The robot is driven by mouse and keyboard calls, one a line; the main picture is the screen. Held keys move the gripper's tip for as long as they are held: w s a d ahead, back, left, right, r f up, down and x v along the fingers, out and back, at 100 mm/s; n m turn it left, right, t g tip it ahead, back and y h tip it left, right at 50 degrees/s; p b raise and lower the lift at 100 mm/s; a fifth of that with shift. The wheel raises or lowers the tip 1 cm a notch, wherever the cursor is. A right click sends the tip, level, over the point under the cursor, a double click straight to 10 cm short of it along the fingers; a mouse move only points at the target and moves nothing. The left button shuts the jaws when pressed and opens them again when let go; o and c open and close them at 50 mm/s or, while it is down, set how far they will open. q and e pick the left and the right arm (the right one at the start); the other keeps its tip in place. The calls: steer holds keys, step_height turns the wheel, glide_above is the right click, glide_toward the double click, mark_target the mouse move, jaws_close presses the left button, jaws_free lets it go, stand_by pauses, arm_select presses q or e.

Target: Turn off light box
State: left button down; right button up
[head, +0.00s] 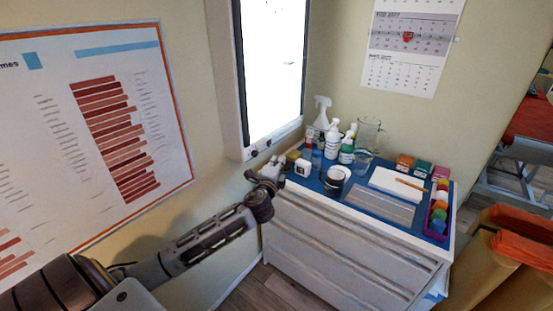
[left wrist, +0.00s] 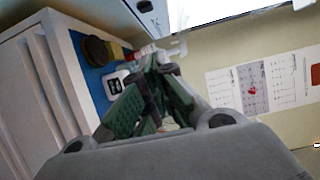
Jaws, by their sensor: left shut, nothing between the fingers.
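The light box (head: 272,60) hangs on the wall near the corner, its panel glowing bright white. Small dark controls (head: 254,152) show on its lower frame edge. My left gripper (head: 276,165) is shut and empty, just below and slightly right of that edge, near the cabinet's back left corner. In the left wrist view, the shut gripper fingers (left wrist: 158,62) point toward the wall, and the lower edge of the light box (left wrist: 205,12) is at the top, with a dark control (left wrist: 145,6). I cannot tell whether the fingers touch anything. My right gripper is not in view.
A poster (head: 60,150) is at left; a calendar (head: 412,45) is at right.

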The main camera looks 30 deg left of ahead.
mark_target(269, 143)
arm_select(q)
steer(key=w+a, duration=0.7)
steer(key=w, duration=0.1)
steer(key=shift+w, duration=0.4)
stand_by(0.7)
steer(key=shift+s+a+f, duration=0.1)
steer(key=shift+a+f, duration=0.05)
steer(key=shift+a, duration=0.1)
